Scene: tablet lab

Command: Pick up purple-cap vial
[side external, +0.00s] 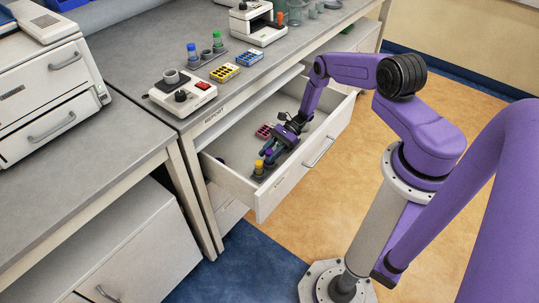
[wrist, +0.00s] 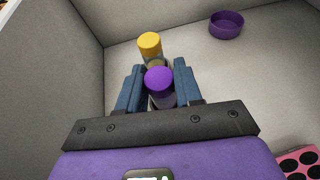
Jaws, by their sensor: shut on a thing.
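The purple-cap vial (wrist: 160,85) stands between the two blue fingers of my gripper (wrist: 160,92) in the wrist view. The fingers are shut on it, one on each side. In the side external view my gripper (side external: 268,156) reaches down into the open drawer, and the vial's purple cap (side external: 269,154) shows small at the fingers. A yellow-cap vial (wrist: 149,44) stands just beyond it in the wrist view; it also shows in the side external view (side external: 259,166). The lower part of the purple-cap vial is hidden by the fingers and my gripper body.
The drawer's front wall (side external: 290,180) and side walls surround my gripper. A pink block with holes (wrist: 301,164) and a purple round dish (wrist: 226,25) lie in the drawer. The counter above holds a white device with a red switch (side external: 183,92) and colored racks (side external: 224,72).

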